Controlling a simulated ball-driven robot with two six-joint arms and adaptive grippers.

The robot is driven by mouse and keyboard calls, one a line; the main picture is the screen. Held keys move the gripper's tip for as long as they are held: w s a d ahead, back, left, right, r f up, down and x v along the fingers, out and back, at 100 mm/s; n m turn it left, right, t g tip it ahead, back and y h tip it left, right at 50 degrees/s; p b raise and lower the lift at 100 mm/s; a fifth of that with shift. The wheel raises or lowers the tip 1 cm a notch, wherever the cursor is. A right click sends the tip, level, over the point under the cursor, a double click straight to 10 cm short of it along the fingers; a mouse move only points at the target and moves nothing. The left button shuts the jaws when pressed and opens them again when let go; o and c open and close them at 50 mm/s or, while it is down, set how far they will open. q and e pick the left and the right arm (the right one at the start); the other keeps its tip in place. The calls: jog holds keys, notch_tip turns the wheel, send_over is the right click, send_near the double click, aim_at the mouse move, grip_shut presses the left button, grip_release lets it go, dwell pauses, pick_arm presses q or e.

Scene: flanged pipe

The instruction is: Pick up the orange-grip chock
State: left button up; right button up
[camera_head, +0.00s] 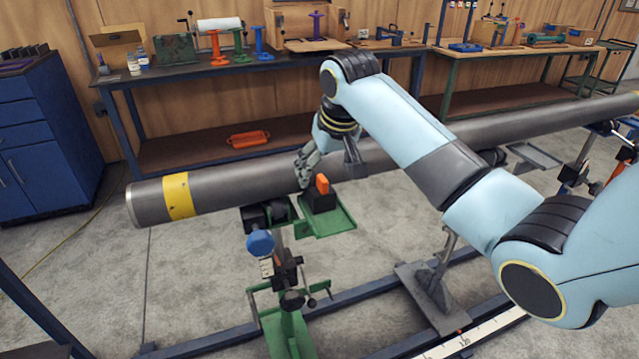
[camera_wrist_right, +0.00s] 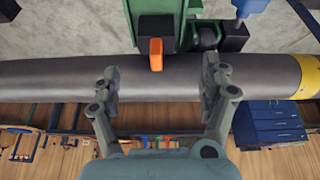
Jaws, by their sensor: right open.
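The orange-grip chock (camera_head: 322,192) is a dark block with an upright orange grip. It sits on the green tray (camera_head: 343,224) of a green stand, beside the long grey pipe (camera_head: 232,190). My right gripper (camera_head: 304,177) is above the pipe, close to the chock in the head view. In the right wrist view, my right gripper (camera_wrist_right: 160,80) is open and empty, its fingers wide apart over the pipe. The orange grip (camera_wrist_right: 156,54) shows between and beyond the fingertips, apart from them. My left gripper is in neither view.
The green stand (camera_head: 284,318) has a blue knob (camera_head: 260,242). A grey stand (camera_head: 432,290) is right of it, near a blue floor rail. Workbenches with tools line the back wall, and a blue cabinet (camera_head: 42,140) stands left. Bare floor lies left of the stand.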

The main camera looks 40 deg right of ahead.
aim_at(320, 187)
jog(key=w+f, duration=0.2)
jog(key=f, duration=0.1)
jog(key=shift+w+d, duration=0.4)
jog(key=shift+x, duration=2.75)
jog(key=shift+s+d, duration=0.15)
jog(key=shift+s, duration=0.05)
jog(key=shift+c, duration=0.3)
jog(key=c, duration=1.4)
